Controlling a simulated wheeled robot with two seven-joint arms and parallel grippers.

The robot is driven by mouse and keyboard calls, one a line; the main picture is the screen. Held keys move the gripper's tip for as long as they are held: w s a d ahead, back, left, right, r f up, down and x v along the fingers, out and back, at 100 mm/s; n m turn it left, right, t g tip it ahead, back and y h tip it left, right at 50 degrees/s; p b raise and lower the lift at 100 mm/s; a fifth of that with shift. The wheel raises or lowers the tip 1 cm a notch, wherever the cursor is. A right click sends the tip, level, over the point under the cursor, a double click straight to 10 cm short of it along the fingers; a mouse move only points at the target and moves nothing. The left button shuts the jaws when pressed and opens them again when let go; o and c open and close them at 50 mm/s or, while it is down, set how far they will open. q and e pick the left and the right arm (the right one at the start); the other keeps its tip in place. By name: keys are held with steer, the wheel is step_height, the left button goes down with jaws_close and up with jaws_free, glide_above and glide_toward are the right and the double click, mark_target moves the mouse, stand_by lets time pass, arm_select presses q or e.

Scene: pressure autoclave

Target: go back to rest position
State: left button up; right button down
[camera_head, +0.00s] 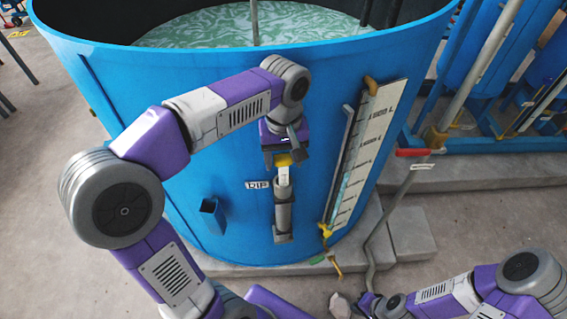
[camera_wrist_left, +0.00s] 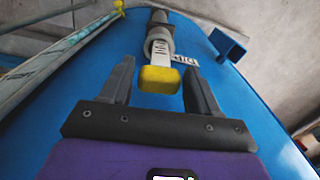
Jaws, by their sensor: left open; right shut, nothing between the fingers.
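My left gripper (camera_head: 283,158) is open in front of the blue tank wall. Its two dark fingers, also in the left wrist view (camera_wrist_left: 157,66), stand on either side of a yellow handle (camera_wrist_left: 159,80), with a visible gap on each side. The handle tops a white marked stick (camera_head: 283,176) that stands in a grey upright tube (camera_head: 283,218) on the tank. My right gripper (camera_head: 367,302) is low near the bottom edge, small and partly hidden beyond its wrist. It appears shut and empty.
The large blue tank (camera_head: 130,110) holds greenish liquid. A white level scale (camera_head: 367,150) and a pipe with a red handle (camera_head: 411,152) are to the right. A small blue bracket (camera_head: 213,215) sticks out at left. Concrete blocks (camera_head: 408,233) lie at the base.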

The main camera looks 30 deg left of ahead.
arm_select(q)
steer(key=shift+r, duration=1.15)
